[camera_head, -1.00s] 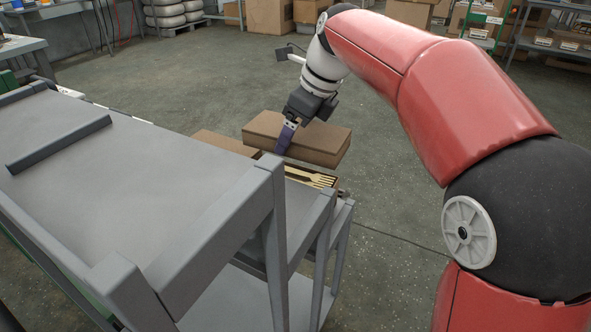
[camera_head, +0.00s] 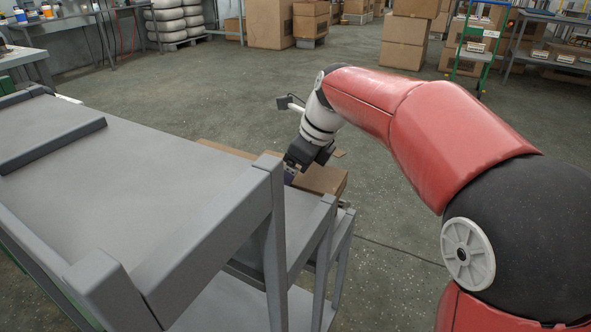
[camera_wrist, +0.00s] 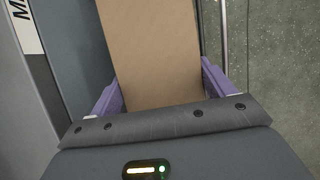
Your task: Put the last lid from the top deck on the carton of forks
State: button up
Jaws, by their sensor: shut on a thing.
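The brown cardboard lid (camera_head: 322,180) is in my gripper (camera_head: 290,172), low beyond the right end of the cart. In the wrist view the lid (camera_wrist: 155,45) runs between the two purple fingers of my gripper (camera_wrist: 160,86), which are shut on it. The carton of forks and its forks are hidden from the head view now, under or behind the lid and the cart's frame. I cannot tell whether the lid rests on the carton or hangs just above it. The top deck (camera_head: 140,190) holds no lid in the part I see.
A grey bar (camera_head: 50,147) lies on the top deck. Another brown carton top (camera_head: 225,148) shows just behind the deck's edge. Grey posts (camera_head: 270,245) of the cart stand close to my gripper. The floor (camera_head: 400,190) to the right is open.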

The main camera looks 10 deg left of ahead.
jog(key=shift+f, duration=0.45)
jog(key=o, duration=0.9)
jog(key=shift+r, duration=0.25)
jog(key=p+v, duration=0.3)
jog(key=v, duration=0.9)
jog(key=s+d+n+t, duration=0.1)
jog(key=s+d+n, duration=0.4)
jog(key=d, duration=0.2)
jog(key=s+d+f+n+t+h, duration=0.1)
jog(key=s+d+f+n, duration=0.3)
jog(key=s+n, duration=0.1)
jog(key=s+d+f+n+t+h, duration=0.1)
jog(key=s+d+f+n, duration=0.3)
jog(key=s+n, duration=0.2)
jog(key=s+d+f+n+t+h, duration=0.1)
jog(key=s+d+f+n+h, duration=0.1)
jog(key=s+d+f+n, duration=0.2)
jog(key=shift+s+d+f+n, duration=0.35)
jog(key=shift+s+d+n, duration=0.2)
jog(key=shift+s+n, duration=0.2)
